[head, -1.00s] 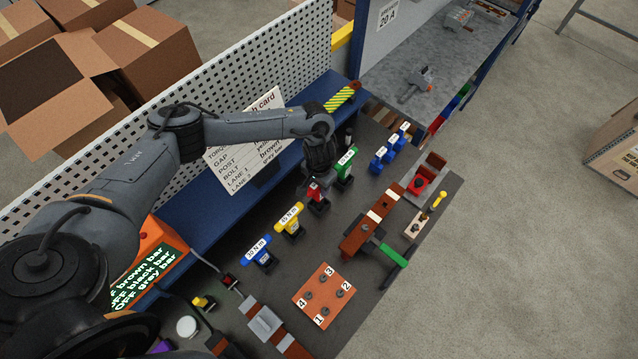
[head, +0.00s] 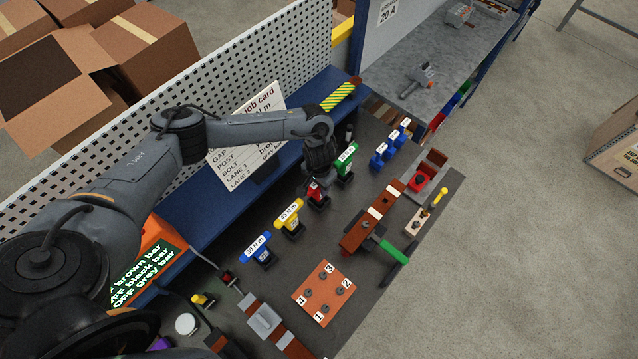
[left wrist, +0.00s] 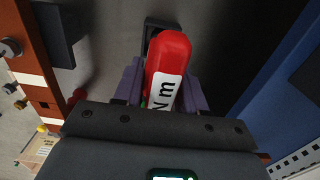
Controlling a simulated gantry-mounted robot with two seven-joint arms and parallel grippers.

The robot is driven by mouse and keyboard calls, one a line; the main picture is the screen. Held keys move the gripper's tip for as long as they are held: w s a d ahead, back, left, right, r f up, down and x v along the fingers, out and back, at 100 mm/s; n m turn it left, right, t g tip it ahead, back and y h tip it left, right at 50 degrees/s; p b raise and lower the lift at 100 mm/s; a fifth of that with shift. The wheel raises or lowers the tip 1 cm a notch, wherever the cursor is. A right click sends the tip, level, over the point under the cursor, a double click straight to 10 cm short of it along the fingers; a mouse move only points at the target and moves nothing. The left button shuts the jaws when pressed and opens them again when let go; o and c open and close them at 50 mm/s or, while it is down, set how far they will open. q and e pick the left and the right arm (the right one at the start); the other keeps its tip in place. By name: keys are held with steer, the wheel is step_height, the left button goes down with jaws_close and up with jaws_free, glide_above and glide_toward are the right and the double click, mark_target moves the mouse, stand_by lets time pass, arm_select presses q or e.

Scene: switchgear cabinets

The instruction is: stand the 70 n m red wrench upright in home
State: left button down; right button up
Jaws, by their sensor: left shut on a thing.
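The red wrench (head: 315,187) stands upright in a dark holder, in the row between the yellow wrench (head: 289,216) and the green wrench (head: 345,160). In the left wrist view the red wrench (left wrist: 167,72) shows a white label ending in "N m"; its number is hidden. My left gripper (head: 317,180) comes down from above, with its fingers on both sides of the red wrench, shut on it. In the left wrist view a dark holder (left wrist: 160,27) lies just beyond the red top. My right gripper is not in view.
A blue wrench (head: 257,248) stands at the row's near end. A brown bar (head: 358,228) with white bands and a green-handled tool (head: 393,252) lie to the right. A numbered plate (head: 322,295) is in front. The job card (head: 245,140) leans behind.

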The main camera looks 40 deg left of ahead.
arm_select(q)
steer(key=shift+f, duration=0.15)
stand_by(0.5)
steer(key=c, duration=0.6)
jaws_free()
steer(key=shift+o, duration=0.2)
steer(key=shift+r, duration=0.6)
step_height(320, 180, up, 8)
steer(key=shift+w+r+p, duration=0.1)
steer(key=shift+p, duration=0.5)
steer(key=shift+r, duration=0.7)
